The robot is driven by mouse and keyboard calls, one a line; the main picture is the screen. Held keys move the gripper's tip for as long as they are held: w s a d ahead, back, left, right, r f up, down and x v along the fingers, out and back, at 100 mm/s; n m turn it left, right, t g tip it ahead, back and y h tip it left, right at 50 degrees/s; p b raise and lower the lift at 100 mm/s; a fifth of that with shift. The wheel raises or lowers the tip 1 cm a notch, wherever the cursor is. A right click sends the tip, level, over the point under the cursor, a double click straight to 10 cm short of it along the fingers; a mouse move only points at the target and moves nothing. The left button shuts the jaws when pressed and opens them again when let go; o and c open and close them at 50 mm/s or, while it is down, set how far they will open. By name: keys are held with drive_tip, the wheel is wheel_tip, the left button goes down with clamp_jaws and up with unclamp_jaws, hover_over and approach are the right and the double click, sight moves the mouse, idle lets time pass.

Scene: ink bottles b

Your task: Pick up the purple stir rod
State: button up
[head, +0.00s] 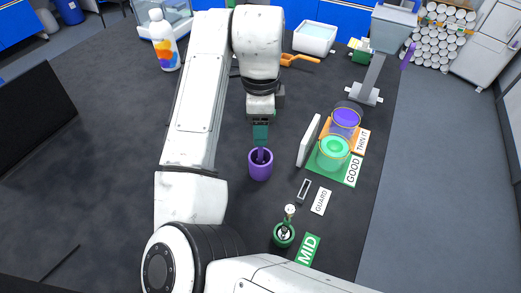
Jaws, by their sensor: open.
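A purple cup (260,168) stands upright on the dark table, near the middle of the view. The purple stir rod (260,154) stands in it, and its upper part rises above the rim. My gripper (261,141) points down over the cup, with its teal fingers right at the rod's upper end. The gripper is open. The fingers hide the rod's top, and I cannot tell whether they touch it.
Right of the cup are a white upright panel (309,140), a jar of green liquid (333,152) on the GOOD card and a jar of purple liquid (345,120). A small green pot (284,235) stands nearer, by the MID card (308,249).

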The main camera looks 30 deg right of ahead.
drive_tip(key=shift+c, duration=0.3)
clamp_jaws()
idle(0.3)
